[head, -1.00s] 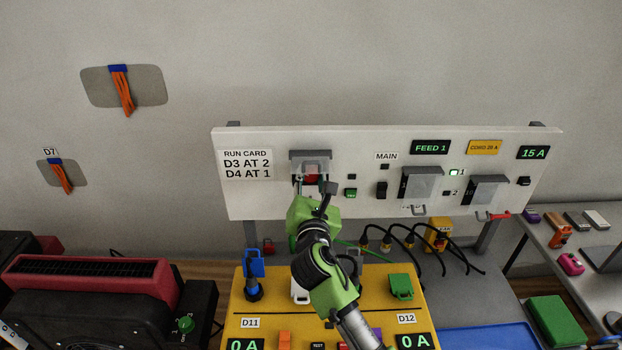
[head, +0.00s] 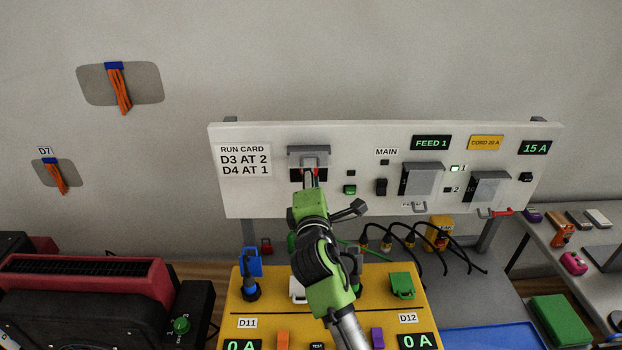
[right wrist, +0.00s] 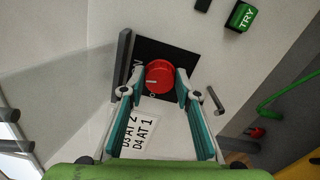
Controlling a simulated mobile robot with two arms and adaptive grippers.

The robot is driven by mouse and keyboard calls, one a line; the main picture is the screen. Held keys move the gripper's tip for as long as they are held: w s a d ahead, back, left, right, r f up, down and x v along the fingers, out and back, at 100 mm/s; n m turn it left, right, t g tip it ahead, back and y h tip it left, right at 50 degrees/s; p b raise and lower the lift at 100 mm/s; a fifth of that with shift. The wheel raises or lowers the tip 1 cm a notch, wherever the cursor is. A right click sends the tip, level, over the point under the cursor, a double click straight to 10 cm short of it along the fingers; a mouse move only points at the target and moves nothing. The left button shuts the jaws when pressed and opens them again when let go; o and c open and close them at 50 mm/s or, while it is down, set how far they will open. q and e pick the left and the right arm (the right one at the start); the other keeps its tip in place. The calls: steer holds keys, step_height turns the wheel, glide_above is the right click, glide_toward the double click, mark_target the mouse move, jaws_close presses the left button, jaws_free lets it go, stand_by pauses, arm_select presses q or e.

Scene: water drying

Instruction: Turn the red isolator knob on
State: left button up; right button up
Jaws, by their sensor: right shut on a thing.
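The red isolator knob (right wrist: 159,75) sits on a black plate (right wrist: 185,60) in the right wrist view. It has a short pale mark on its left side in that view; the lettering beside it is hard to read. My right gripper (right wrist: 157,88) is shut on the knob, with a teal finger on each side of it. In the head view the gripper (head: 311,178) reaches up to the white panel (head: 245,195) and mostly hides the knob. A grey hinged cover (head: 308,152) stands raised above the knob. My left gripper is not in view.
A green button (head: 350,189) and a black MAIN switch (head: 381,187) are right of the knob. Further right are two grey covers (head: 422,180). Below, a yellow bench unit (head: 270,315) carries plugs and cables. A run card (head: 244,160) is on the left.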

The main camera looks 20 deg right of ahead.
steer(key=shift+f+m+b, duration=0.1)
steer(key=shift+m+b, duration=0.25)
steer(key=shift+m, duration=0.85)
steer(key=o, duration=1.1)
